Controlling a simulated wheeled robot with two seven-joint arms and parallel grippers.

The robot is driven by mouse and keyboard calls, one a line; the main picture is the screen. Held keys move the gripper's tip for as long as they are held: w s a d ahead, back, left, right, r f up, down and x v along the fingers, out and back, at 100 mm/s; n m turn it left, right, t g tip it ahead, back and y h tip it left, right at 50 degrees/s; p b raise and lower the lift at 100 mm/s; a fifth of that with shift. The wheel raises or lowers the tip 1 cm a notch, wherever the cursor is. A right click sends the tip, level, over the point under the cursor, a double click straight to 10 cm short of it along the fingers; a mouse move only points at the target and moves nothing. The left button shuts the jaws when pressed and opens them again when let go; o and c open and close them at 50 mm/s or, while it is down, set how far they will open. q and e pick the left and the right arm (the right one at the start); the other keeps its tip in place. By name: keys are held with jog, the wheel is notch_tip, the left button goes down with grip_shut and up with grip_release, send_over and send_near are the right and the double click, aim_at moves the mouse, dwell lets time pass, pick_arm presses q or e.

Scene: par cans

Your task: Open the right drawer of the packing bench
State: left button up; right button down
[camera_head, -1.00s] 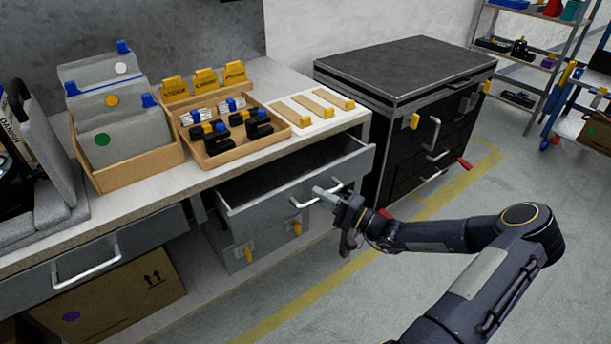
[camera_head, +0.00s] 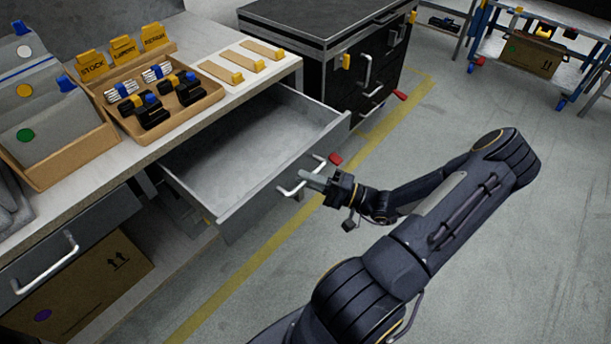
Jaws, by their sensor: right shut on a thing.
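The right drawer (camera_head: 232,170) of the packing bench is pulled well out, and its grey inside looks empty. Its bar handle (camera_head: 291,190) is on the drawer front. My right gripper (camera_head: 315,180) is shut on this handle from the right side. The packing bench (camera_head: 203,130) has a light top with the drawer under its right end. The left drawer (camera_head: 62,250), with its own bar handle, is closed. My left gripper is not in view.
On the bench top stand a tray (camera_head: 208,105) of small black parts and a box (camera_head: 95,155) of grey folders. A black cabinet (camera_head: 330,60) stands right of the bench. A carton (camera_head: 85,290) sits below. The floor (camera_head: 480,270) at right is clear.

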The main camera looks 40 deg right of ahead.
jog(key=c, duration=1.4)
grip_release()
jog(key=v, duration=0.7)
jog(key=shift+s+d+f, duration=0.15)
jog(key=shift+s+d, duration=0.05)
jog(key=shift+s, duration=0.1)
